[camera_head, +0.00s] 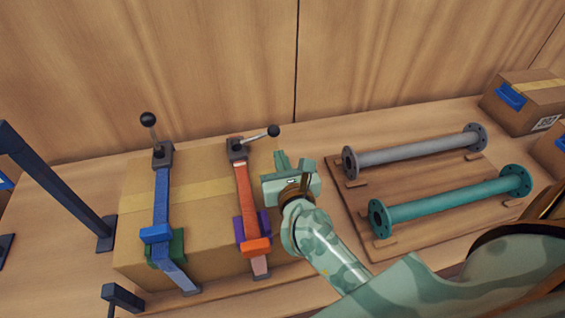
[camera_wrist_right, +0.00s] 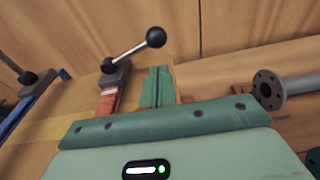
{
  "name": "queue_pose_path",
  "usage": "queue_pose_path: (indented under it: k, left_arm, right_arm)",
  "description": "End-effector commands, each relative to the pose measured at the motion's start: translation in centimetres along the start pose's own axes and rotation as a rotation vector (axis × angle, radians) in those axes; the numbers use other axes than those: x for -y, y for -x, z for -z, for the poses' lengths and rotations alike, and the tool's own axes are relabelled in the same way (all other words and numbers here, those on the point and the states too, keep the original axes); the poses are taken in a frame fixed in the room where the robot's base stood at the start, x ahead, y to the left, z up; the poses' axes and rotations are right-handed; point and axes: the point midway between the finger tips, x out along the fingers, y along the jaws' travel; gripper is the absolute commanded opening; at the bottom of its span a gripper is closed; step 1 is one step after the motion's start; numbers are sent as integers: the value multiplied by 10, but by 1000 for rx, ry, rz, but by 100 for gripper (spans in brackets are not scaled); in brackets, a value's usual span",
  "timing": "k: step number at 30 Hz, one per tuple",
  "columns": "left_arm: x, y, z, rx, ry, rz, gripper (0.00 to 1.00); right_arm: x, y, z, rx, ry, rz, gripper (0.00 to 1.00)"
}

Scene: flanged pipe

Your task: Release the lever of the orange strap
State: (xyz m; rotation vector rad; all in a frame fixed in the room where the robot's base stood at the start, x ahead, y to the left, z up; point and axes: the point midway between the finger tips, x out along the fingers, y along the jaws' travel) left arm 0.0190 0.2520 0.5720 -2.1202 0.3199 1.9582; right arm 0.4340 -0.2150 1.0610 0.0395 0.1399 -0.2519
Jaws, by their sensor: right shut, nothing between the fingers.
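The orange strap (camera_head: 246,191) runs over a cardboard box (camera_head: 205,188), beside a blue strap (camera_head: 161,196). At its far end a dark ratchet carries the orange strap's lever (camera_head: 256,135), a metal rod with a black ball knob, tilted out to the right. The lever also shows in the right wrist view (camera_wrist_right: 130,50). My right gripper (camera_head: 281,158) is shut and empty, just right of the orange strap and below the lever's knob, apart from it. Its fingers show in the right wrist view (camera_wrist_right: 157,87). My left gripper is not in view.
The blue strap's lever (camera_head: 149,130) stands upright at the left. A wooden board (camera_head: 369,230) at the right holds a grey flanged pipe (camera_head: 415,151) and a teal flanged pipe (camera_head: 450,201). A smaller box (camera_head: 530,100) stands at the back right. A wooden wall is behind.

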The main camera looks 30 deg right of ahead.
Motion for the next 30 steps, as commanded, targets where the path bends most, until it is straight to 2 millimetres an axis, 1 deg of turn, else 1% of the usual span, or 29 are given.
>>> queue_pose_path:
  k: [1,6,9,12,15,25,30]
  left_arm:
    - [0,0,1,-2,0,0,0]
    - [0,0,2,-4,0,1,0]
    - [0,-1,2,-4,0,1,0]
    - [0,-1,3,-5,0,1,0]
    - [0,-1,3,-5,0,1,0]
    - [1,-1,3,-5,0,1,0]
    - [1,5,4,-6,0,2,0]
  right_arm:
    - [0,-10,-1,3,-1,1,0]
    - [0,-39,-1,1,-1,0,0]
    - [0,-50,0,1,0,0,0]
    - [0,-57,0,-1,-1,0,0]
    - [0,-60,0,0,-1,0,0]
    - [0,-60,0,0,1,0,0]
    - [0,-59,-4,0,27,3,0]
